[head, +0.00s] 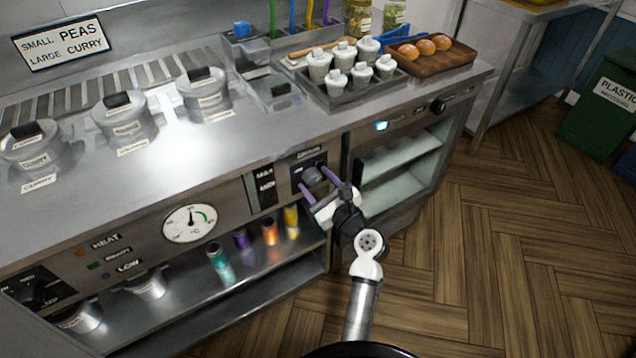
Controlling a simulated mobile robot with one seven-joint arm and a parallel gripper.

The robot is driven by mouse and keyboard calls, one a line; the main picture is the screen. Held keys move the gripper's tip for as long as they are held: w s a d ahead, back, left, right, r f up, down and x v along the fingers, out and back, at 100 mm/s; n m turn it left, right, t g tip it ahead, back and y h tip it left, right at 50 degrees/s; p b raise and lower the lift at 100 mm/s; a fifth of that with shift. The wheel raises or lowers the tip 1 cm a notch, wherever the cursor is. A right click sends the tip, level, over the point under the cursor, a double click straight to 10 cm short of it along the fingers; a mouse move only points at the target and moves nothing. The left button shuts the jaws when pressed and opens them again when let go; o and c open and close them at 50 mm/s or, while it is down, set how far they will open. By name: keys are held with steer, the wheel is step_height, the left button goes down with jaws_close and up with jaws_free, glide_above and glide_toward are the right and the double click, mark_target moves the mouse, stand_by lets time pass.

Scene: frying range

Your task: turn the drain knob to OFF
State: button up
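A dark round knob (314,176) sits on a black plate in the steel front panel of the counter, right of the dial. A small label above it is too small to read, so I cannot tell its setting or confirm that it is the drain knob. My gripper (315,179) is in front of this panel, with two purple fingers spread apart. The knob shows between the fingertips. I see no clear contact, and the gripper partly covers the plate's lower right.
A round temperature dial (190,223) and a dark knob (38,292) are further left on the panel. Several coloured bottles stand on the shelf (265,278) below. A glass-fronted cabinet (400,165) is to the right. The wooden floor (500,270) is clear.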

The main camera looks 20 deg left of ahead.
steer(key=c, duration=0.7)
steer(key=shift+c, duration=0.2)
steer(key=shift+n, duration=0.3)
steer(key=n+b, duration=0.1)
steer(key=n, duration=0.3)
steer(key=shift+f, duration=0.1)
steer(key=n+b, duration=0.2)
steer(key=n, duration=0.2)
steer(key=shift+n+b, duration=0.35)
steer(key=shift+n, duration=0.05)
steer(key=n+b, duration=0.2)
steer(key=n, duration=0.2)
steer(key=shift+b, duration=0.35)
steer(key=shift+n+b, duration=1.3)
steer(key=shift+n, duration=0.8)
steer(key=shift+h, duration=0.3)
